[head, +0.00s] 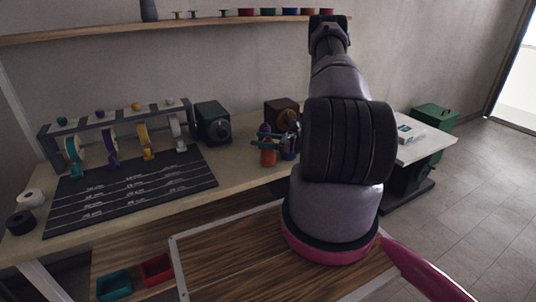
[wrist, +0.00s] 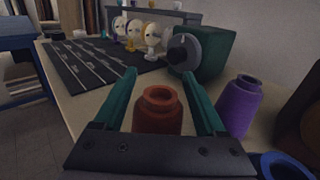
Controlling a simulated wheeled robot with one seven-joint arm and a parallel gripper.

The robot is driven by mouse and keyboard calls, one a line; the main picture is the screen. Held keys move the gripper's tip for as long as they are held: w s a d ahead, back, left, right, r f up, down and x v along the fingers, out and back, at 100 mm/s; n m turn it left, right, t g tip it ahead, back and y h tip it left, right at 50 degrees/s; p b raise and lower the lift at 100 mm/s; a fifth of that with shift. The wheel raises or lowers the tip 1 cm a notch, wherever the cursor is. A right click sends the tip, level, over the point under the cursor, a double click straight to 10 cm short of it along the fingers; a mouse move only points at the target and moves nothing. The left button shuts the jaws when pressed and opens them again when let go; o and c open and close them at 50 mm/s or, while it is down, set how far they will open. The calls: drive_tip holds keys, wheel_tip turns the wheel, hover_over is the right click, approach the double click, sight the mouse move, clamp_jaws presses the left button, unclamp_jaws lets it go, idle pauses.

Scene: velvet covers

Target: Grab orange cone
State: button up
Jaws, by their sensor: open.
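The orange cone (wrist: 159,112) stands upright on the worktable, a squat reddish-orange spool with an open top. In the head view the orange cone (head: 268,155) shows beside my arm, partly hidden. My gripper (wrist: 166,84) is open, its two green fingers on either side of the cone in the wrist view; I cannot tell whether they touch it. The palm hides the cone's lower part. In the head view my gripper (head: 266,140) is small and close to the cone's top.
A purple cone (wrist: 239,104) stands just right of the right finger, and a blue cone (wrist: 284,166) is at the lower right. A green box machine (head: 212,123) stands behind on the left. A dark mat (head: 130,190) and a spool rack (head: 118,130) lie further left.

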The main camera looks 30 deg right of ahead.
drive_tip(key=shift+w+a, duration=0.1)
drive_tip(key=shift+w, duration=0.05)
clamp_jaws()
